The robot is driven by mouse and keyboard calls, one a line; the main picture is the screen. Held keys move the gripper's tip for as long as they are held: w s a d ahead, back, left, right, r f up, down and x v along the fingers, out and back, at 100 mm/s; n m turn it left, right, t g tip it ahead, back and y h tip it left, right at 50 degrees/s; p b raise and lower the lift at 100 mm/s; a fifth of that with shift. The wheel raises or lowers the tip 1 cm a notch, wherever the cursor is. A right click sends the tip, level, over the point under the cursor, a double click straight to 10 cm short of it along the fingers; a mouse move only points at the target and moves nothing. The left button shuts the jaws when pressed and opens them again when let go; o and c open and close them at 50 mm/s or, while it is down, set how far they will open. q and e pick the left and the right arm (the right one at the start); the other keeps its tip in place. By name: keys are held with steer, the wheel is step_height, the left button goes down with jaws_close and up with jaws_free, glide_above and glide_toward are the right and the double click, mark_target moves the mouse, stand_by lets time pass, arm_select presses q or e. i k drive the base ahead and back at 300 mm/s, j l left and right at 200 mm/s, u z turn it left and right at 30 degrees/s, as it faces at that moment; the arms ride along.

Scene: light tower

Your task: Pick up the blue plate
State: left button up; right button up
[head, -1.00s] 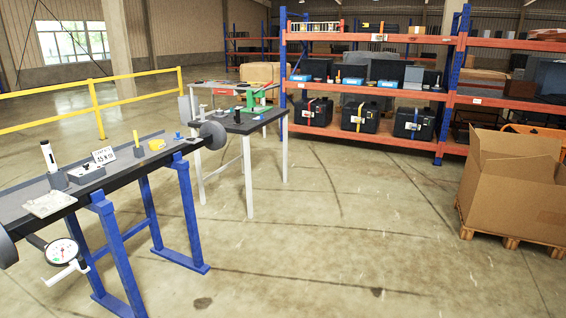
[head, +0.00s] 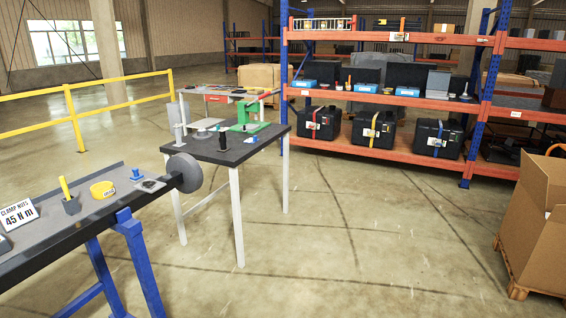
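A small flat blue piece (head: 252,140) lies at the right side of the dark-topped table (head: 222,152), near a green press-like device (head: 246,117). It may be the blue plate, but it is too small to tell. A small blue knob-like part (head: 137,174) stands on the near bench beside a yellow ring-shaped item (head: 102,189). Neither of my grippers is in view.
The near bench (head: 62,228) with blue legs and a grey roller end (head: 184,172) stands at left. An orange shelf rack (head: 385,146) holds black cases and blue bins. Cardboard boxes (head: 535,235) on a pallet stand at right. The middle floor is clear.

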mark_target(251, 140)
steer(key=i, duration=2.05)
steer(key=i+u, duration=0.2)
steer(key=i, duration=0.2)
steer(key=i+l+u, duration=0.25)
steer(key=i, duration=0.15)
steer(key=j, duration=0.1)
